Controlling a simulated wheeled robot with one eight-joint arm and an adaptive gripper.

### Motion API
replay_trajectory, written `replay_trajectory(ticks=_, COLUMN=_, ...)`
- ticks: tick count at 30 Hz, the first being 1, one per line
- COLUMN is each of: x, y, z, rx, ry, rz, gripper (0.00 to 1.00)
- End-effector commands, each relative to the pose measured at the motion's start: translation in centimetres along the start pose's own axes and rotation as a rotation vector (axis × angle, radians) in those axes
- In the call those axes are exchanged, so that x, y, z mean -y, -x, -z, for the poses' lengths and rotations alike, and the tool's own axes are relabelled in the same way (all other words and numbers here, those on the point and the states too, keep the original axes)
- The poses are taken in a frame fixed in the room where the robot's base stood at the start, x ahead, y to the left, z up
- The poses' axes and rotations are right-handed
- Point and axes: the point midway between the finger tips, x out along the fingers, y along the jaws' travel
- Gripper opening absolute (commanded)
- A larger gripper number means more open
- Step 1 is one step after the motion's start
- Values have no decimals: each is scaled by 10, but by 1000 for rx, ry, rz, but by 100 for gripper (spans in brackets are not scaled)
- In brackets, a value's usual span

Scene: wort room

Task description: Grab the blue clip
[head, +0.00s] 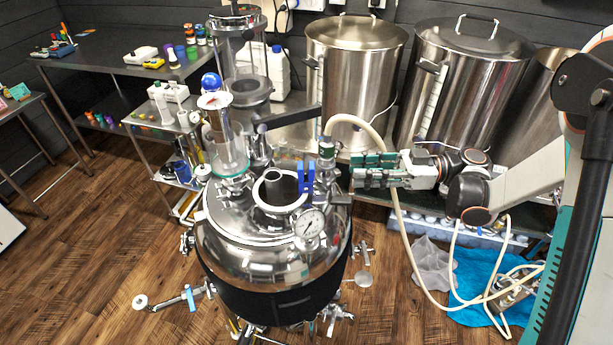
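The blue clip (306,177) stands upright at the right side of the white-ringed port on top of the steel vessel (270,265). My gripper (356,173) is to the right of the clip, its green and grey fingers pointing left towards it. A visible space separates the fingertips from the clip. Nothing shows held in the fingers. They lie close together in this view, so I cannot tell how far apart they are.
A pressure gauge (309,224) sits just below the clip, and a glass column (228,145) rises to the left. Large steel pots (355,75) stand behind. A blue-handled valve (190,297) sticks out low left.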

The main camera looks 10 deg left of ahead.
Motion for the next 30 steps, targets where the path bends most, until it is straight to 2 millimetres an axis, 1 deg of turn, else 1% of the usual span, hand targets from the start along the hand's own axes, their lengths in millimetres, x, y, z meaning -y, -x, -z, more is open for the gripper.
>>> replay_trajectory(ticks=2, x=1, y=-1, z=-1, rx=-14, ry=18, rz=9, gripper=30)
replay_trajectory(ticks=5, x=1, y=-10, z=-2, rx=-19, ry=27, rz=13, gripper=30)
replay_trajectory(ticks=12, x=2, y=-56, z=-2, rx=-18, ry=25, rz=15, gripper=30)
replay_trajectory(ticks=15, x=2, y=-71, z=-2, rx=-18, ry=24, rz=14, gripper=30)
replay_trajectory(ticks=18, x=2, y=-81, z=-1, rx=-18, ry=24, rz=12, gripper=30)
replay_trajectory(ticks=25, x=1, y=-92, z=-1, rx=-17, ry=24, rz=12, gripper=30)
replay_trajectory(ticks=30, x=-1, y=-114, z=-1, rx=-17, ry=24, rz=14, gripper=30)
